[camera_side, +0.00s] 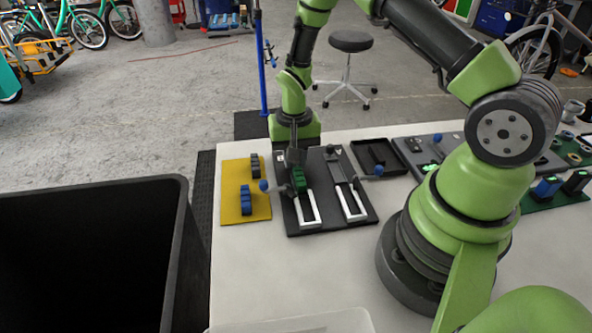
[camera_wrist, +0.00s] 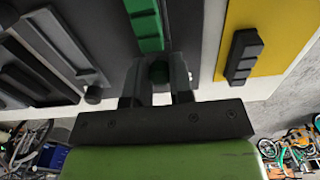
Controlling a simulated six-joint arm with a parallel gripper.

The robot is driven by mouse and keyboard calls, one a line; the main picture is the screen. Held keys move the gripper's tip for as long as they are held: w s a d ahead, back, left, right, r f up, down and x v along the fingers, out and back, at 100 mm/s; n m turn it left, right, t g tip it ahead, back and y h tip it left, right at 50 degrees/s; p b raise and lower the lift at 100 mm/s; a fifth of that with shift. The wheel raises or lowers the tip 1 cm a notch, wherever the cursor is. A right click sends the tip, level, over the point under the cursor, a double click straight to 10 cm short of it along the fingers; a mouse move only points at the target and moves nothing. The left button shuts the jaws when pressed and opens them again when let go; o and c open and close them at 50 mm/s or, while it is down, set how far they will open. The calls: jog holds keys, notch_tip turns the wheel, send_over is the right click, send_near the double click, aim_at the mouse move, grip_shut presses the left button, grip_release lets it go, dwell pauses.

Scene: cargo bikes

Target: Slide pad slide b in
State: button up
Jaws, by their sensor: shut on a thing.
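A dark board (camera_side: 330,222) on the white table carries two white U-shaped frames. The left frame (camera_side: 309,212) has a green ridged pad slide (camera_side: 299,178) at its far end; the slide also shows in the wrist view (camera_wrist: 146,28). The right frame (camera_side: 352,205) has a grey bar (camera_side: 335,168) at its far end. My gripper (camera_wrist: 155,78) is shut on a dark green rounded piece (camera_wrist: 158,72) at the near end of the green slide in the wrist view. In the side view my gripper (camera_side: 295,160) points down at the board's far left. No label marks slide b.
Left of the board, a yellow mat (camera_side: 232,175) holds a blue ridged block (camera_side: 246,200) and a dark block (camera_side: 255,165). A black tray (camera_side: 378,142) lies to the right. A large black bin (camera_side: 184,235) stands beside the table. The table's front is mostly clear.

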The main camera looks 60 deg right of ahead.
aim_at(300, 179)
jog(key=shift+s+a, duration=2.25)
jog(key=shift+a, duration=0.05)
jog(key=o, duration=0.6)
jog(key=shift+o, duration=0.2)
jog(key=shift+r, duration=0.1)
jog(key=shift+r, duration=2.15)
jog(key=shift+w+d+r, duration=0.75)
jog(key=shift+w+d, duration=0.3)
jog(key=shift+d, duration=0.05)
jog(key=shift+w+d+r, duration=0.75)
jog(key=shift+w+d, duration=0.3)
